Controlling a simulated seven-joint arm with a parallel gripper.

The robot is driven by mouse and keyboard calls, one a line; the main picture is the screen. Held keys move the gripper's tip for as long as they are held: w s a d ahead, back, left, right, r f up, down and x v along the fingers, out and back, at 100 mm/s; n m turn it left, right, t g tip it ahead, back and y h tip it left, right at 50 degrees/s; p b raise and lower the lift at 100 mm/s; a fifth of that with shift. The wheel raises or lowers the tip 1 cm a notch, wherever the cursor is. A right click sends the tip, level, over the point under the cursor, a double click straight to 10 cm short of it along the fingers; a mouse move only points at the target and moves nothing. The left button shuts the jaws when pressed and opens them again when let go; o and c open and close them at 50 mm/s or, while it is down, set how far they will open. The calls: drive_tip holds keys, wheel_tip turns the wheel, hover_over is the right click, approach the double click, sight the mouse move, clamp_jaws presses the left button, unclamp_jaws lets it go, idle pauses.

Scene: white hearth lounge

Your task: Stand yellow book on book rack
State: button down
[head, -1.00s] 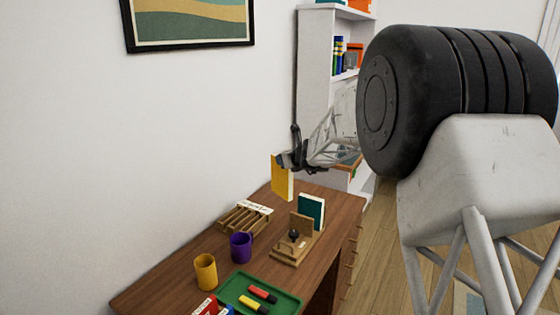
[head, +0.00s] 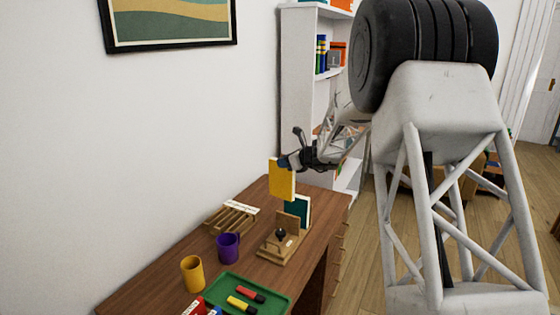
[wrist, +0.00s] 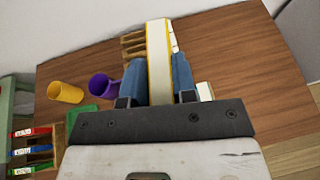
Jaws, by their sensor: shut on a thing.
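The yellow book (head: 282,180) is held upright in my gripper (head: 288,162), above the desk. In the wrist view its pale page edge (wrist: 158,60) shows between the two blue fingers (wrist: 158,80). A wooden stand (head: 283,247) with an upright panel and a black knob is below and slightly in front of the book. A teal book (head: 299,209) stands behind that panel. A slatted wooden rack (head: 232,217) lies to the left, with a white strip on its far side. I cannot tell for certain which of the two is the book rack.
A purple mug (head: 228,247), a yellow cup (head: 192,273) and a green tray (head: 270,291) with red and yellow markers occupy the desk's near part. The wall is at left. A white bookshelf (head: 298,85) stands beyond the desk. Bare desktop (wrist: 240,50) shows right of the gripper.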

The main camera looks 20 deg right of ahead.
drive_tip(key=shift+n+g+y, duration=0.6)
drive_tip(key=shift+n+y, duration=0.2)
drive_tip(key=shift+s+d+f, duration=0.25)
drive_tip(key=shift+d+f, duration=0.1)
drive_tip(key=shift+d, duration=0.25)
drive_tip(key=shift+s+d+f, duration=0.25)
drive_tip(key=shift+d+f, duration=0.15)
drive_tip(key=shift+d, duration=0.2)
drive_tip(key=shift+s+d+f, duration=0.25)
drive_tip(key=shift+d+f, duration=0.1)
drive_tip(key=shift+d, duration=0.25)
drive_tip(key=shift+f, duration=0.25)
wheel_tip(320, 180, down, 14)
drive_tip(key=shift+r, duration=0.15)
drive_tip(key=shift+f, duration=0.4)
idle(0.7)
drive_tip(key=c, duration=0.8)
unclamp_jaws()
drive_tip(key=shift+c, duration=0.2)
drive_tip(key=shift+d, duration=0.1)
drive_tip(key=v, duration=0.7)
drive_tip(key=shift+s+d, duration=0.2)
drive_tip(key=shift+s, duration=0.05)
